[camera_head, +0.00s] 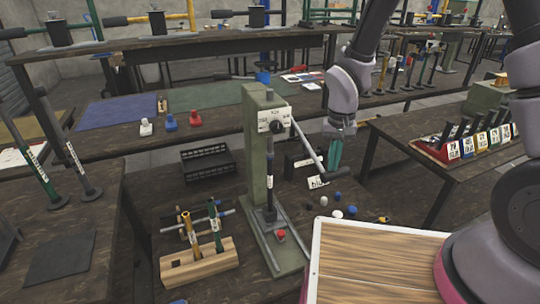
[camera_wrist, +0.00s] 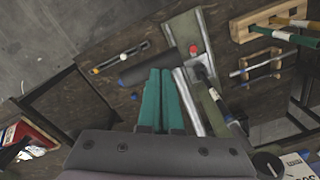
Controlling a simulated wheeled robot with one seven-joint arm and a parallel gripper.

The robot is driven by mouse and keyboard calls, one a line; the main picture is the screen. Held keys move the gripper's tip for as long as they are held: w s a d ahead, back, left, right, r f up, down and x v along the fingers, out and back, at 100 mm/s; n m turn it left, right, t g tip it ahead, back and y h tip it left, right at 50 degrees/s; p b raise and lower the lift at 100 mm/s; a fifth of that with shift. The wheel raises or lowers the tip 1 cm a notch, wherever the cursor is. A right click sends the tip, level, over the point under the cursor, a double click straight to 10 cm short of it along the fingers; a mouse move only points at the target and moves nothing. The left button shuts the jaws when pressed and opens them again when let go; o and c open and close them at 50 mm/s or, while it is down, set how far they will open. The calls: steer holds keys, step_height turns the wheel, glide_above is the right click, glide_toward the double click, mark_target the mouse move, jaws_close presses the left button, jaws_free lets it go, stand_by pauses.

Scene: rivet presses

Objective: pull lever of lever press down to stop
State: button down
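The lever press has a green column (camera_head: 255,150) on a flat green base (camera_head: 282,250), with a red-topped part low on it. Its silver lever arm (camera_head: 306,146) slopes down to the right from the head of the press and ends in a black handle (camera_head: 336,174). The handle (camera_wrist: 148,67) also shows in the wrist view. My gripper (camera_head: 335,160) has teal fingers and points down just above the handle. In the wrist view my fingertips (camera_wrist: 160,72) are together, with nothing seen between them, and overlap the handle's edge; I cannot tell whether they touch.
A wooden block with handled tools (camera_head: 200,263) stands left of the press. A black crate (camera_head: 208,164) is behind it. Small caps (camera_head: 337,214) lie right of the base. A wood-topped box (camera_head: 375,260) is in front at right, and a table with labelled bins (camera_head: 465,145) is beyond.

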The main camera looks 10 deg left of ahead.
steer(key=r, duration=0.4)
steer(key=s+r, duration=0.1)
steer(key=shift+d+r, duration=0.3)
steer(key=shift+r, duration=0.1)
steer(key=w+a+r, duration=0.1)
steer(key=w+r, duration=0.1)
steer(key=r, duration=1.1)
steer(key=w+a+r, duration=0.2)
steer(key=w+r, duration=0.1)
steer(key=r, duration=1.1)
steer(key=shift+w+a+r, duration=0.2)
steer(key=shift+a+r, duration=0.05)
steer(key=shift+a, duration=0.05)
stand_by(0.7)
steer(key=s+d+m+t, duration=0.1)
steer(key=s+d, duration=0.3)
steer(key=d, duration=0.4)
steer(key=s+d+r+m+t+y, duration=0.1)
steer(key=s+d+m+t, duration=0.1)
steer(key=s+d, duration=0.3)
steer(key=s+d+r+m+t+y, duration=0.1)
steer(key=s+d+t, duration=0.3)
steer(key=d, duration=0.6)
steer(key=shift+s+d+m, duration=0.25)
steer(key=shift+d+m, duration=0.1)
steer(key=shift+m, duration=0.15)
